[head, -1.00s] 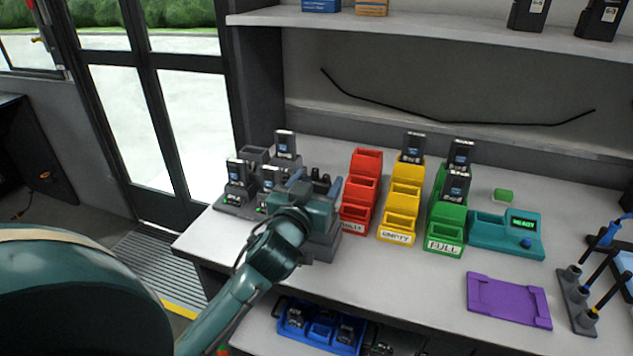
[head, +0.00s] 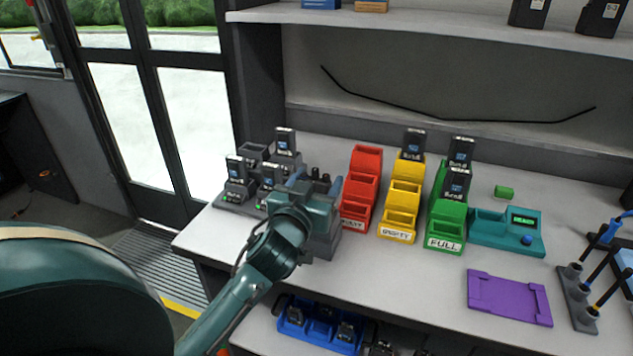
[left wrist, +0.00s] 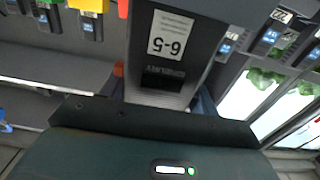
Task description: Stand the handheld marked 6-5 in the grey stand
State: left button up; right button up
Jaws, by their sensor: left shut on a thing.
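The handheld marked 6-5 (left wrist: 178,45) is dark grey with a white label, which shows upside down in the left wrist view. My left gripper (head: 318,183) is shut on it. In the head view only the handheld's dark top knobs (head: 319,175) show between the fingers; my gripper hides the rest. The grey stand (head: 323,244) is on the counter just below and behind my gripper, partly covered by it. I cannot tell whether the handheld touches the stand. My right gripper is not in view.
A grey charger bank (head: 232,208) with several handhelds is close on the left. Red (head: 356,215), yellow (head: 397,233) and green (head: 445,242) stepped racks stand to the right. A teal tester (head: 510,240) and purple tray (head: 509,299) lie farther right.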

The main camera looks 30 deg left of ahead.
pick_arm(q)
jog(key=o, duration=1.2)
jog(key=shift+f, duration=0.1)
jog(key=v, duration=1.3)
jog(key=shift+s+d, duration=0.1)
